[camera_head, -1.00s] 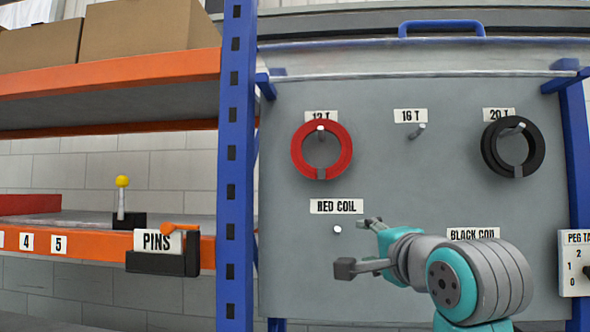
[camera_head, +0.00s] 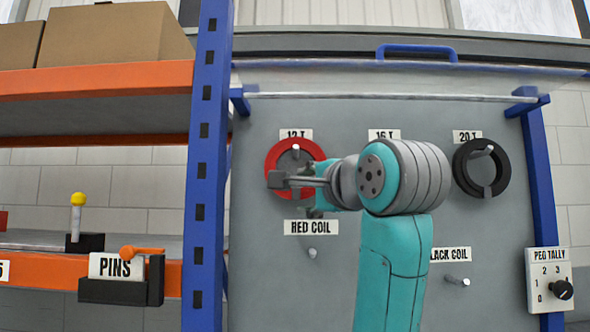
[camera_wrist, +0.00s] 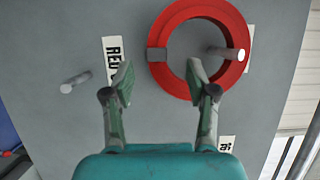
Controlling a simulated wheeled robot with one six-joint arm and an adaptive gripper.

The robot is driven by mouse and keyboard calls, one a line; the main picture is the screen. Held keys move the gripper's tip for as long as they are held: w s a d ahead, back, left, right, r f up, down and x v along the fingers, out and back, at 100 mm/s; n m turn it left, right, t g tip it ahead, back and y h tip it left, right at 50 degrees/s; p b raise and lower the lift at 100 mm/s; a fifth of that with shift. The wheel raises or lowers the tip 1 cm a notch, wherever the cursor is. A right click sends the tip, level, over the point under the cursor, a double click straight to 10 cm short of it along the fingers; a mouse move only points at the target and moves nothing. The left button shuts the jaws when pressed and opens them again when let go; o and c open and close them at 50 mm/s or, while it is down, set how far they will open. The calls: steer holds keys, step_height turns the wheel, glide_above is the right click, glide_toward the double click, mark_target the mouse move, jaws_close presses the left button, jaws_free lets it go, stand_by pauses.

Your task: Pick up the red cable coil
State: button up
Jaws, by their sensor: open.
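The red cable coil (camera_head: 272,160) hangs on a peg under the "12 T" label on the grey board (camera_head: 335,262). The peg (camera_wrist: 228,53) passes through the coil. I cannot tell whether a finger touches it.
The black coil (camera_head: 461,177) hangs under "20 T" at the right. The "RED COIL" label (camera_head: 311,227) sits above a bare peg (camera_head: 311,254). A blue post (camera_head: 207,170) and an orange shelf with a pins box (camera_head: 120,280) stand at the left.

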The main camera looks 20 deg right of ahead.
mark_target(298, 193)
steer(key=shift+w+a+f, duration=0.1)
steer(key=shift+w+a, duration=0.05)
steer(key=shift+w, duration=1.2)
steer(key=shift+w+a, duration=0.15)
steer(key=shift+w, duration=1.15)
jaws_close()
